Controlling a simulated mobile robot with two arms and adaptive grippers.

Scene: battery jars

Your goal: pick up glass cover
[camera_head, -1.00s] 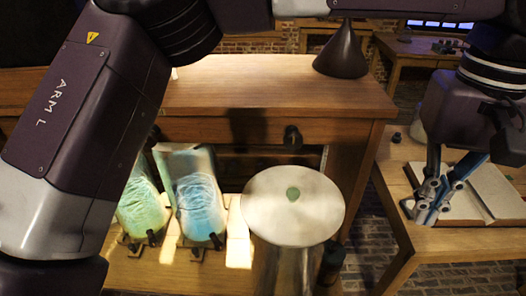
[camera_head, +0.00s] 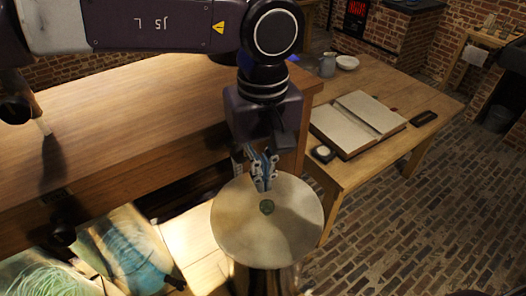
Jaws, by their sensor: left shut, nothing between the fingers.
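A round, pale disc-shaped cover (camera_head: 243,228) with a small green knob at its middle lies on top of a shiny cylinder (camera_head: 262,280) at the bottom centre. I cannot tell from its look whether the cover is glass. My left gripper (camera_head: 264,182) points down at the far edge of the cover, just behind the knob in the picture. Its fingers are shut and empty. I cannot tell whether the fingertips touch the cover. My right gripper is not in view.
Glass jars with coiled contents (camera_head: 130,252) stand at the lower left. A wooden bench (camera_head: 120,110) runs behind them. A side table (camera_head: 395,88) on the right holds an open book (camera_head: 350,128), a cup (camera_head: 327,66) and a small dark box (camera_head: 322,153). Brick floor lies open at right.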

